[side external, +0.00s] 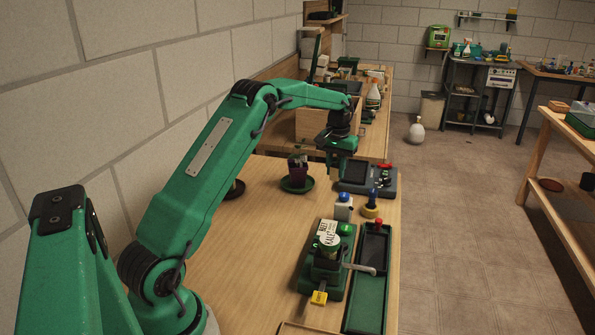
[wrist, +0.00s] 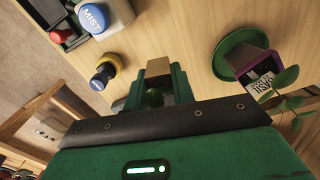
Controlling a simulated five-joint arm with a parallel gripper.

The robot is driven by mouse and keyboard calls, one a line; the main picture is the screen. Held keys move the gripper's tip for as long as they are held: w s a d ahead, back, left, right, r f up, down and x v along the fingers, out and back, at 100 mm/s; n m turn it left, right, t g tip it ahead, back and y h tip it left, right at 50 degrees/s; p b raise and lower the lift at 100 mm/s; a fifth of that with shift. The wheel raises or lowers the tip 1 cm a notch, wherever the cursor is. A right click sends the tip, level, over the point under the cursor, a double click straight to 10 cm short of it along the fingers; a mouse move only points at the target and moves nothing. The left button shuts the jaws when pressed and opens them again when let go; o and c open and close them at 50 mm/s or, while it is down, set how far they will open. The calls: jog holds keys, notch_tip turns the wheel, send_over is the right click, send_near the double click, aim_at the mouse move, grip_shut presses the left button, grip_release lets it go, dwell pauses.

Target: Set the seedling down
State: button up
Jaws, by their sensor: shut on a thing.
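A purple pot (side external: 298,179) with dark contents and a pale label stands on a green saucer (side external: 311,185) on the wooden table. In the wrist view, the purple pot (wrist: 249,74) and green saucer (wrist: 223,54) are at right. Green seedling leaves (wrist: 287,79) show beside the pot's rim. My gripper (side external: 336,170) is over the table, to the right of the pot and apart from it. In the wrist view, my gripper (wrist: 157,82) is shut on a small tan block (wrist: 158,67).
A white block with a blue top (side external: 343,207) and a yellow-based blue knob (side external: 370,208) stand on the right. A green device (side external: 326,265) and a long green tray (side external: 366,297) are nearer. A dark console (side external: 366,178) lies beyond. Bare table lies in front of the saucer.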

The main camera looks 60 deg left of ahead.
jog(key=s+d+n, duration=0.1)
jog(key=s+d, duration=0.7)
jog(key=s, duration=0.3)
jog(key=s+d+n, duration=0.1)
jog(key=s+d, duration=0.7)
jog(key=s, duration=0.2)
jog(key=shift+s+r, duration=0.35)
jog(key=shift+r, duration=0.05)
send_over(278, 238)
notch_tip(278, 238, down, 7)
jog(key=shift+a, duration=0.1)
jog(key=shift+f, duration=2)
jog(key=shift+f, duration=0.15)
